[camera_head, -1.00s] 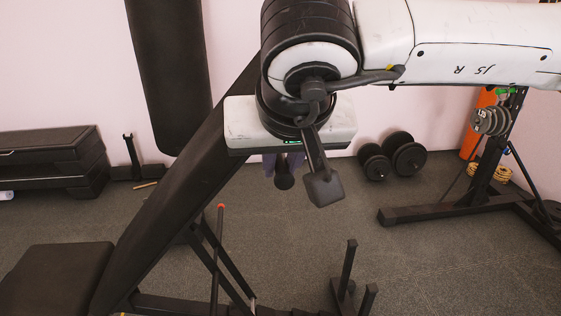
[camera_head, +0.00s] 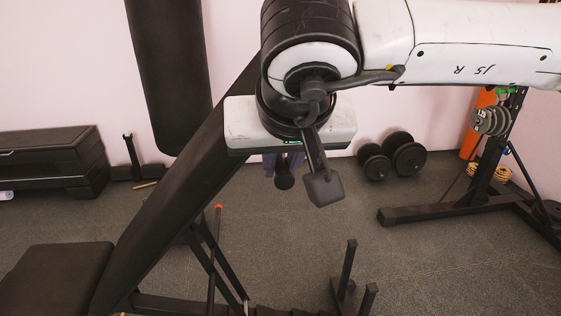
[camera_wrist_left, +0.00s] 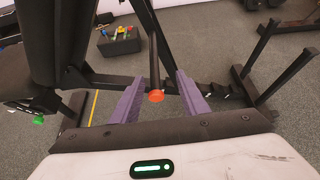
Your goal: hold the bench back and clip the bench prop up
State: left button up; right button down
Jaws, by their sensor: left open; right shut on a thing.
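The bench back (camera_head: 185,180) is a long black pad, tilted up from lower left to upper right in the head view. My right gripper (camera_head: 283,172) is shut at its upper end, its purple fingers mostly hidden; a dark round-ended piece (camera_head: 284,181) shows between them. The bench prop (camera_head: 213,255) is a thin dark rod with an orange tip, beneath the back. In the left wrist view my left gripper (camera_wrist_left: 157,88) is open, a purple finger on either side of the prop's orange-tipped end (camera_wrist_left: 155,96). My left gripper is not in the head view.
The bench seat (camera_head: 55,275) is at lower left. A black frame with upright posts (camera_head: 349,270) stands right of the prop. Dumbbells (camera_head: 405,155) and a weight rack (camera_head: 455,210) are at the right. Open floor lies between them.

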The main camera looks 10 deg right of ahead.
pick_arm(q)
jog(key=shift+a+x, duration=0.25)
jog(key=shift+x, duration=1.05)
jog(key=shift+a+x, duration=0.25)
jog(key=shift+x, duration=1)
jog(key=shift+s+f, duration=0.1)
jog(key=shift+f, duration=0.05)
jog(key=c, duration=1)
grip_shut()
jog(key=shift+f, duration=0.1)
